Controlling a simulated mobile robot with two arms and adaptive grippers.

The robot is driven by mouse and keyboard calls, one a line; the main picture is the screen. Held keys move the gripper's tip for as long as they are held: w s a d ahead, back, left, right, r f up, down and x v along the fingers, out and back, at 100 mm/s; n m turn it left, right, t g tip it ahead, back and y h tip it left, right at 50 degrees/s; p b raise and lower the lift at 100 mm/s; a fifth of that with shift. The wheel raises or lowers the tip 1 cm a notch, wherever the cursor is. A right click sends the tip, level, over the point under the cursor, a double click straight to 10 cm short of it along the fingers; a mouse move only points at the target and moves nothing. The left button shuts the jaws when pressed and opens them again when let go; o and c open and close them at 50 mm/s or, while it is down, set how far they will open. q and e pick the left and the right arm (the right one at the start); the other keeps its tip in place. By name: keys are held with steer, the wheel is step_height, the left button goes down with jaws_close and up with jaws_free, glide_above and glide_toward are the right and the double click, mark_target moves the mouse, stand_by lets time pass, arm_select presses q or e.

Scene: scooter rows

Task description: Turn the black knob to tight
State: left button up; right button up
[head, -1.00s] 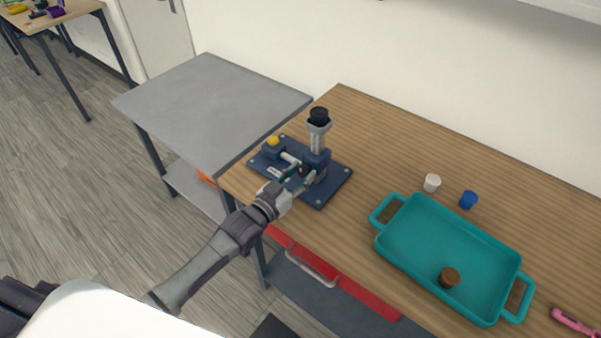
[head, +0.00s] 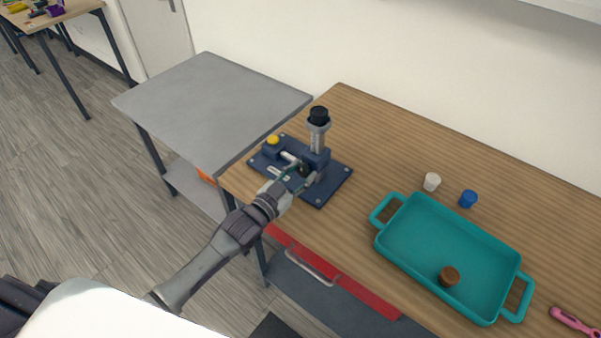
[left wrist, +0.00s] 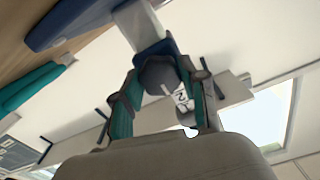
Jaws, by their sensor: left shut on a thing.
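The black knob (head: 304,170) is on the front of a navy blue fixture (head: 325,190) near the left end of the wooden table. In the left wrist view it shows as a dark faceted knob (left wrist: 158,74) between my fingers. My left gripper (head: 301,178) reaches in from the front and is shut on the knob, one teal-sided finger on each side; it also shows in the left wrist view (left wrist: 163,92). A white label with dark marks (left wrist: 182,97) is beside the knob, partly hidden. I cannot read the knob's setting. My right gripper is out of view.
The fixture also carries an upright clear column with a black cap (head: 318,115) and a yellow button (head: 273,140). A teal tray (head: 377,213) with a brown cup (head: 449,277) stands to the right. White (head: 432,182) and blue (head: 468,199) cups stand behind it. A bare grey table (head: 205,100) adjoins left.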

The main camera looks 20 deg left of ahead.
arm_select(q)
steer(key=o, duration=0.9)
steer(key=shift+f, duration=0.2)
steer(key=shift+o, duration=1.2)
steer(key=shift+r, duration=0.15)
steer(key=shift+s, duration=0.15)
steer(key=v, duration=1.1)
steer(key=shift+s+a, duration=0.15)
steer(key=shift+s, duration=0.25)
